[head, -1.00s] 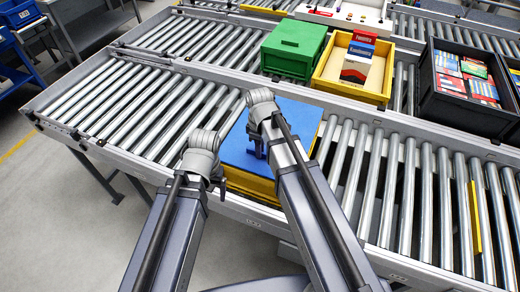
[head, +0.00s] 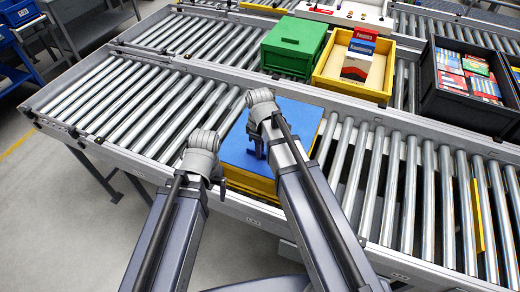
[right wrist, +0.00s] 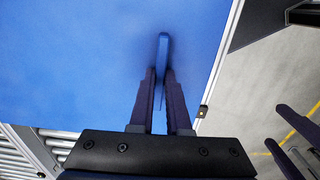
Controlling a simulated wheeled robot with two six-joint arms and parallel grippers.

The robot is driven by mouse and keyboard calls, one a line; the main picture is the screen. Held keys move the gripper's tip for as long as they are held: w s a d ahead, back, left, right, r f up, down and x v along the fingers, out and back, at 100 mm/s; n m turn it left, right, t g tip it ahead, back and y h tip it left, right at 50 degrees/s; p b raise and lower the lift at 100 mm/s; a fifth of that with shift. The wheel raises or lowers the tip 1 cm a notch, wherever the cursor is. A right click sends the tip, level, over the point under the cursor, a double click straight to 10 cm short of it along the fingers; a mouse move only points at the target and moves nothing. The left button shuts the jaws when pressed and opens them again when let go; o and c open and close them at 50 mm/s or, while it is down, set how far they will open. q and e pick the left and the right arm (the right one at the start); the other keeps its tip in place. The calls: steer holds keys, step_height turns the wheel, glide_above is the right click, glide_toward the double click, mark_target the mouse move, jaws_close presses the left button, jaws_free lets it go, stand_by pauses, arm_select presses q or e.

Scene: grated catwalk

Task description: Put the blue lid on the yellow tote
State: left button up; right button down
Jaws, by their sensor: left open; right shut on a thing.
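The blue lid (head: 298,116) lies over the top of the yellow tote (head: 252,184) on the near roller conveyor. It looks flat and lined up with the tote, whose yellow front and right edge show below it. I cannot tell whether it is fully seated. My right gripper (head: 257,150) is above the lid; in the right wrist view its fingers (right wrist: 161,85) are shut on the lid's upright blue handle (right wrist: 163,50). My left gripper (head: 219,186) is open and empty beside the tote's left side; its fingers also show in the right wrist view (right wrist: 282,132).
Behind stand a green tote (head: 293,48), a second yellow tote (head: 376,92) holding boxes, and a black crate (head: 462,110) with boxes. A thin yellow strip (head: 477,215) lies at the right on the rollers. Rollers left of the lidded tote are clear.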

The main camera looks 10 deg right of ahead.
steer(key=shift+c, duration=2)
jaws_free()
steer(key=shift+r, duration=0.15)
step_height(320, 180, up, 8)
steer(key=p, duration=0.8)
steer(key=s+a+f+m+b, duration=0.1)
steer(key=s+a+m, duration=0.2)
steer(key=s, duration=0.3)
steer(key=s+a+f+m+h+b, duration=0.1)
steer(key=s+a+f+m+b, duration=0.1)
steer(key=s, duration=0.5)
steer(key=shift+s+a+f+m, duration=0.2)
steer(key=shift+a+m, duration=0.3)
steer(key=shift+m, duration=0.7)
